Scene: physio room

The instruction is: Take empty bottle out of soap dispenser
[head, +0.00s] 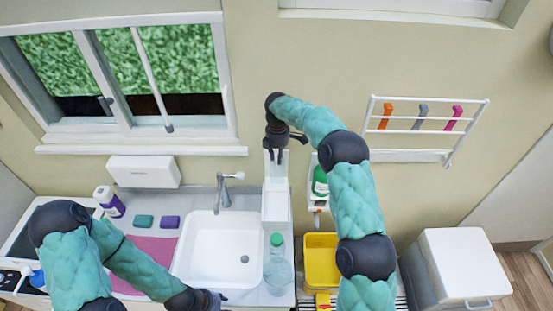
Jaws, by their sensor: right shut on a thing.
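The soap dispenser (312,200) is a white wall unit right of the tap. A green bottle (320,181) stands inside it, partly covered by my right arm. My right gripper (277,154) is shut at the top of a white upright panel (276,172) just left of the dispenser. I cannot tell whether this panel is part of the dispenser. A clear bottle with a green cap (277,268) stands on the counter right of the sink. My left gripper (212,298) is low at the sink's front edge, and its fingers are partly cut off.
The white sink (222,250) and tap (225,190) are at the middle. A yellow bin (320,262) stands right of the counter. A purple-labelled bottle (108,202) and two sponges (169,222) sit at the left. A wall rack (425,118) hangs at the right.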

